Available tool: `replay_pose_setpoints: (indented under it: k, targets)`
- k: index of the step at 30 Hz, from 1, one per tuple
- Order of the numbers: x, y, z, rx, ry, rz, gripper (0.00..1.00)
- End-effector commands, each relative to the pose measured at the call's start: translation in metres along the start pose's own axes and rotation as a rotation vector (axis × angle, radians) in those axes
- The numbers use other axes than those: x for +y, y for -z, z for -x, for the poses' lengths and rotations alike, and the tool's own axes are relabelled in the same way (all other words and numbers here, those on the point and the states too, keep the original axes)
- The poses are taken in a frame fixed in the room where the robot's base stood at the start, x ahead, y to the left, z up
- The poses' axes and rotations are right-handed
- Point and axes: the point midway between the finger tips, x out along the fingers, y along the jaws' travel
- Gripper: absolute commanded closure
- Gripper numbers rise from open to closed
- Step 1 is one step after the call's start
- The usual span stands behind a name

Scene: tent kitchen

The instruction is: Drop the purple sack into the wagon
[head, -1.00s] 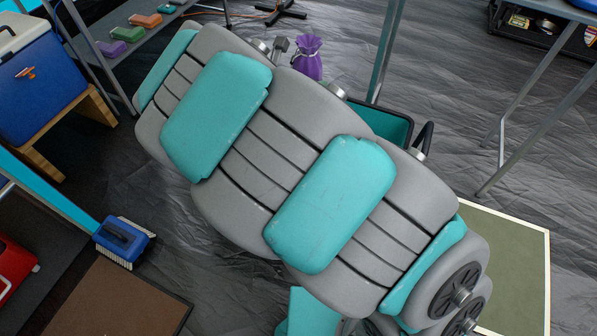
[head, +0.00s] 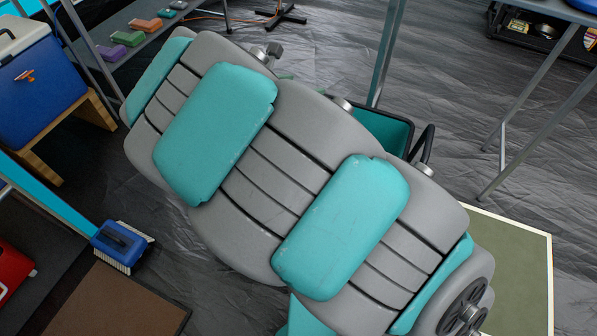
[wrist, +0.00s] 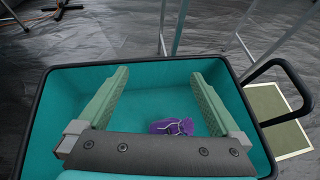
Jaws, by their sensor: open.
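The purple sack (wrist: 172,127) lies inside the wagon in the wrist view, low in the tub; my gripper's base partly covers it. The wagon (wrist: 160,72) is a teal tub with a black rim and a black handle. It also shows in the head view (head: 388,133), partly hidden behind my arm. My gripper (wrist: 160,76) is over the tub with its two green fingers wide apart. Nothing is between the fingertips, and the sack is apart from both fingers.
A blue cooler (head: 40,80) stands on a wooden stand at left, near a shelf with several small coloured packs. A blue brush (head: 122,243) lies lower left. Metal table legs rise at right beside a green mat (head: 525,265). Dark floor is bare between.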

Motion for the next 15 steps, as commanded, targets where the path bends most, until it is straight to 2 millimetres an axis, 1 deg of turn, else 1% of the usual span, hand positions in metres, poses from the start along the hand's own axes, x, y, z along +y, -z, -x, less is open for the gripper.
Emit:
replay_pose_setpoints:
  k: [1, 3, 9, 15]
  targets:
    - [0.001, 0.000, 0.010, 0.000, -0.005, 0.001, 0.00]
    - [0.001, -0.001, 0.021, -0.003, -0.003, 0.002, 0.00]
    - [0.001, -0.001, 0.047, -0.002, -0.004, 0.001, 0.00]
    - [0.000, -0.001, 0.056, -0.002, 0.000, 0.001, 0.00]
